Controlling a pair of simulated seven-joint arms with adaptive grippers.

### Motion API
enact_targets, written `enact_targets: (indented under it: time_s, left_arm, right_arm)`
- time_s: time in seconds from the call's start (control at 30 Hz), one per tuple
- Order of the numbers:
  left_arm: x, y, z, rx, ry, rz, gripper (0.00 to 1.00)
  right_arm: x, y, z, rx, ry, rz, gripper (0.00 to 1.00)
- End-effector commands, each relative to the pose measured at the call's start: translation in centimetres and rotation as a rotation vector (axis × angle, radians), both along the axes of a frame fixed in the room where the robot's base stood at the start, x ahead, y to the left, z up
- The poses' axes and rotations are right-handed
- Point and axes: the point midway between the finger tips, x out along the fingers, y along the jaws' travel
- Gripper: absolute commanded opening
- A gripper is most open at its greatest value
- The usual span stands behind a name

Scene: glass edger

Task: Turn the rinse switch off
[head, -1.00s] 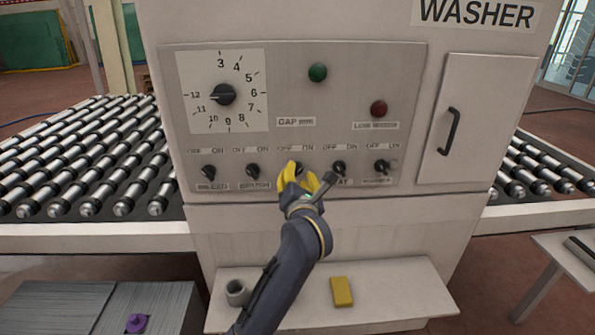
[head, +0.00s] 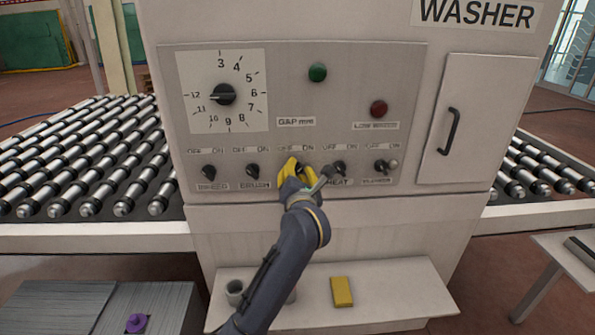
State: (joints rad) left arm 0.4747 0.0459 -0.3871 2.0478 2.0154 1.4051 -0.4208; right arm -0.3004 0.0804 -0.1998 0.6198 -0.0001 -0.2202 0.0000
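The washer's control panel (head: 345,105) has a row of small black rotary switches, each under OFF and ON marks. My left gripper (head: 299,174), with yellow fingers, is at the middle switch (head: 299,168). Its fingers are close around that switch and cover most of it, so its pointer direction is hidden. The label below it is hidden too, so I cannot read whether it says rinse. I cannot tell whether the fingers are closed on the knob or only beside it. My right gripper is not in view.
Neighbouring switches are the brush switch (head: 253,171) on the left and the heat switch (head: 339,169) close on the right. Above are a dial (head: 224,95), a green button (head: 317,72) and a red one (head: 378,108). A yellow block (head: 341,291) lies on the lower ledge (head: 395,295).

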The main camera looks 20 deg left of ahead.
Motion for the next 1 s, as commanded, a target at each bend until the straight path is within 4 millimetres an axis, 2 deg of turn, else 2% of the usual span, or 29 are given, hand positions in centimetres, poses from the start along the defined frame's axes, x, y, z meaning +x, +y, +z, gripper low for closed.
enact_targets:
  time_s: [0.47,1.0]
  left_arm:
    - [0.00,0.03,0.03,-0.050,-0.018,0.000,0.00]
    - [-0.06,0.16,0.11,-0.475,-0.175,0.000,0.00]
  right_arm:
    - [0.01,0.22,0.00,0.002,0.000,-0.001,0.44]
    - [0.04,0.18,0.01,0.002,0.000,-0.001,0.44]
